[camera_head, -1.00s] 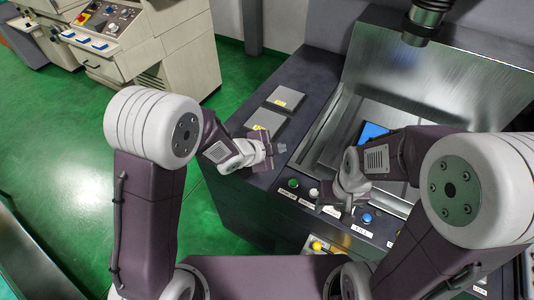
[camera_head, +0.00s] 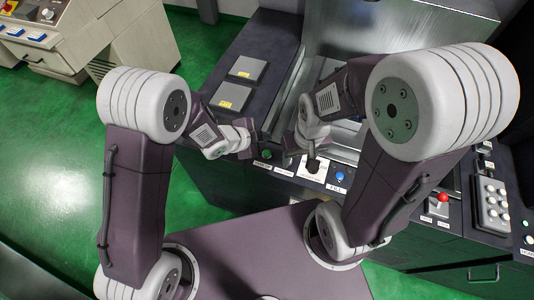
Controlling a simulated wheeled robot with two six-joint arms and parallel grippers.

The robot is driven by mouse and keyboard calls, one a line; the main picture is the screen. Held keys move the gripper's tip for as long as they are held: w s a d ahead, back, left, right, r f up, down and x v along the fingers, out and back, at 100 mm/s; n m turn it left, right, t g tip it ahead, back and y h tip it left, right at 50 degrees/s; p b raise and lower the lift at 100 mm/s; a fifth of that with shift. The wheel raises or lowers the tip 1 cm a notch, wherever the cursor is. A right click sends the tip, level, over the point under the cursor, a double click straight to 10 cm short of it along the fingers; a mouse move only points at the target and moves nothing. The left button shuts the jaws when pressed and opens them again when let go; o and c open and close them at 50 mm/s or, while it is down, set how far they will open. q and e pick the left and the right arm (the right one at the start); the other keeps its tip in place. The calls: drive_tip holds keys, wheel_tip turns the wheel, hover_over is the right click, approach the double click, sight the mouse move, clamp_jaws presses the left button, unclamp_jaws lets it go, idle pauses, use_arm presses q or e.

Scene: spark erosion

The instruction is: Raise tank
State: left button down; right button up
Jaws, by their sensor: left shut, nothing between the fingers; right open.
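The machine's metal work tank (camera_head: 340,137) is mostly hidden behind my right arm, with a tall bright metal sheet (camera_head: 370,28) behind it. On the dark front panel are a green button (camera_head: 266,154) and a blue button (camera_head: 339,176) above a label that seems to read FILL. My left gripper (camera_head: 256,139) is shut and empty, just above the green button. My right gripper (camera_head: 303,154) is open and points down over the panel between the green and blue buttons. A white plate (camera_head: 311,171) lies beside it. I cannot tell whether either gripper touches the panel.
Two grey plates with yellow labels, one (camera_head: 248,70) behind the other (camera_head: 229,96), lie on the dark ledge left of the tank. A red-knobbed control (camera_head: 442,198) and a grey keypad (camera_head: 491,205) are at the right. A beige cabinet (camera_head: 105,38) stands upper left; green floor is open before it.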

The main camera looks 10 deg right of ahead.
sight(265, 155)
use_arm(q)
wheel_tip(265, 155, down, 7)
drive_tip(key=b, duration=0.5)
drive_tip(key=shift+w+r, duration=0.1)
drive_tip(key=shift+w, duration=0.05)
drive_tip(key=shift+f+b, duration=0.25)
drive_tip(key=shift+b, duration=0.05)
drive_tip(key=shift+r, duration=0.1)
idle(1.1)
drive_tip(key=shift+f+b, duration=0.35)
drive_tip(key=shift+f, duration=0.1)
